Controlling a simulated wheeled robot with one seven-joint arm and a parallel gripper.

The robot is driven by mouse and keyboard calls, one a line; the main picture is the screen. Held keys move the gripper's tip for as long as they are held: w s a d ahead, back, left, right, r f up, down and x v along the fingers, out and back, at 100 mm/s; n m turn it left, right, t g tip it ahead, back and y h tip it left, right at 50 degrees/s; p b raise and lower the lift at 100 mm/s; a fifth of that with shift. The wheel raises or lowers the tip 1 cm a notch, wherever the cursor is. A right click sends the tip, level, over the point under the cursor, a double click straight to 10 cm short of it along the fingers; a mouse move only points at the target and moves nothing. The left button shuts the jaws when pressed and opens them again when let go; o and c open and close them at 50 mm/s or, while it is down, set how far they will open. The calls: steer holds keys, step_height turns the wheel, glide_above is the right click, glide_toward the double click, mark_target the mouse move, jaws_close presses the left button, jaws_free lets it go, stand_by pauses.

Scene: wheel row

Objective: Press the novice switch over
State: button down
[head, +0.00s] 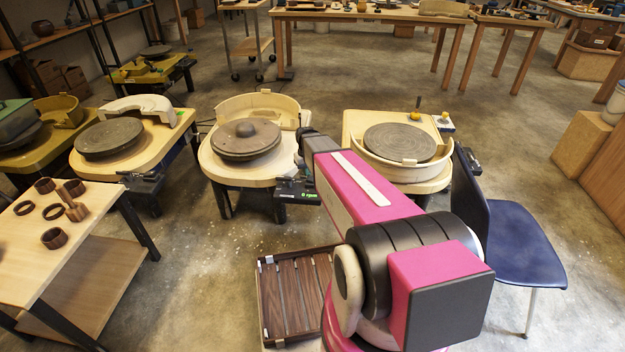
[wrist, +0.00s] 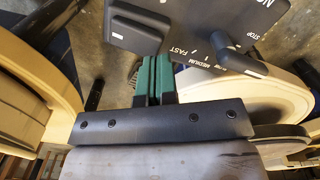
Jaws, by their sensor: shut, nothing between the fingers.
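In the wrist view a dark control panel (wrist: 203,22) fills the top, with printed words such as STOP, MEDIUM and FAST. A raised black block with a white mark, apparently a rocker switch (wrist: 135,28), sits at its left. A black lever (wrist: 232,55) sits at its right. A label is cut off near the right edge; no readable full word marks the novice switch. My gripper (wrist: 154,62) is shut and empty, its green fingers just below the rocker block; I cannot tell if they touch it. In the head view my arm hides the gripper.
The middle pottery wheel (head: 246,138) has a box reading 0 rpm (head: 308,195) beside my arm. Another wheel (head: 400,142) stands right, with a blue chair (head: 525,250) near it. A slatted wooden tray (head: 292,292) lies below; a table (head: 25,265) stands left.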

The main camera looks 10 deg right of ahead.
steer(key=shift+f, duration=1.2)
steer(key=shift+r, duration=0.25)
steer(key=shift+a, duration=0.1)
steer(key=shift+w+a+r, duration=0.1)
steer(key=shift+w+a, duration=0.2)
steer(key=shift+a, duration=0.6)
steer(key=shift+w+a+r, duration=0.1)
steer(key=shift+w+a, duration=0.25)
steer(key=shift+a, duration=0.6)
steer(key=shift+w+a+r, duration=0.1)
steer(key=shift+w+a, duration=0.2)
steer(key=shift+a, duration=0.6)
step_height(320, 180, up, 8)
steer(key=s+d+r+m, duration=0.1)
steer(key=s+d, duration=0.1)
steer(key=s, duration=0.9)
steer(key=s+d+m, duration=0.1)
steer(key=s+d, duration=0.2)
steer(key=s, duration=0.9)
steer(key=shift+d+r, duration=0.35)
steer(key=shift+r, duration=0.05)
steer(key=shift+s, duration=0.1)
